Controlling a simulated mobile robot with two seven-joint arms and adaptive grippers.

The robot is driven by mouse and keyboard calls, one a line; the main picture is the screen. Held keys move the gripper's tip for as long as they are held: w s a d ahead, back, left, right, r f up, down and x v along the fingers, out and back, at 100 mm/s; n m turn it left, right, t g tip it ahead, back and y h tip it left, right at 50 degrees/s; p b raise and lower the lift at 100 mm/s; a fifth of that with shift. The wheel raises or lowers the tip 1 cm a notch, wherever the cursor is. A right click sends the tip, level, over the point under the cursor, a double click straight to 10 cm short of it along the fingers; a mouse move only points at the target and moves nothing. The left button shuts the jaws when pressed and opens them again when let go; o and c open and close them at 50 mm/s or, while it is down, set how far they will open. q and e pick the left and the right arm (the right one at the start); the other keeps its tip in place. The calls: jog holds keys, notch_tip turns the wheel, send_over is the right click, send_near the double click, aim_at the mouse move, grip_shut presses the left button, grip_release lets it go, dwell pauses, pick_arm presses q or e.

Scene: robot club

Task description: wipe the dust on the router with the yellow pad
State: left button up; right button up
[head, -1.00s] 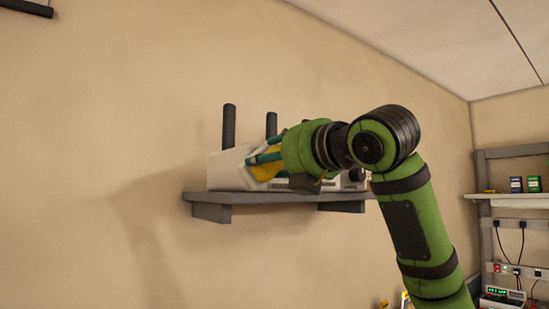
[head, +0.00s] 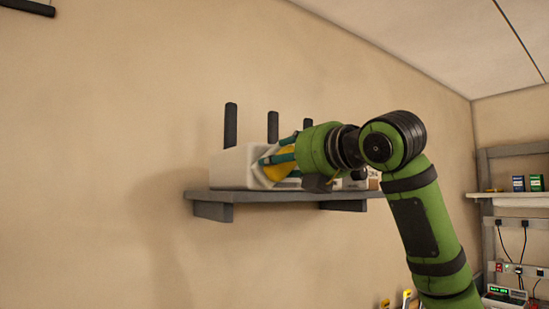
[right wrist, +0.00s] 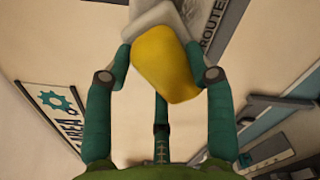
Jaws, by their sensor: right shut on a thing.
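The router (head: 230,168) is a white box with dark upright antennas, standing on a grey wall shelf in the head view. My right gripper (head: 265,160) is in front of the router's face and shut on the yellow pad (head: 282,165). In the right wrist view the yellow pad (right wrist: 165,62) sits between the teal fingers of the gripper (right wrist: 168,60), with a whitish-grey layer at its far side. A label reading "ROUTE" (right wrist: 213,25) shows beyond the pad. My arm hides the router's right part. I cannot make out the dust or whether the pad touches the router.
The grey shelf (head: 300,196) is narrow, with brackets below. A small box (head: 373,178) stands at its right end, partly behind my arm. A rack (head: 515,198) with small boxes and cables stands at far right.

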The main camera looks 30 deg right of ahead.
jog(key=shift+w+d, duration=0.2)
jog(key=shift+d, duration=0.8)
jog(key=shift+w+d, duration=0.2)
jog(key=shift+d, duration=0.8)
jog(key=shift+a, duration=0.1)
jog(key=shift+s+a, duration=0.2)
jog(key=shift+a, duration=0.95)
jog(key=shift+s+a, duration=0.15)
jog(key=shift+a, duration=1)
jog(key=shift+s+a, duration=0.2)
jog(key=shift+a, duration=0.95)
jog(key=shift+d, duration=0.1)
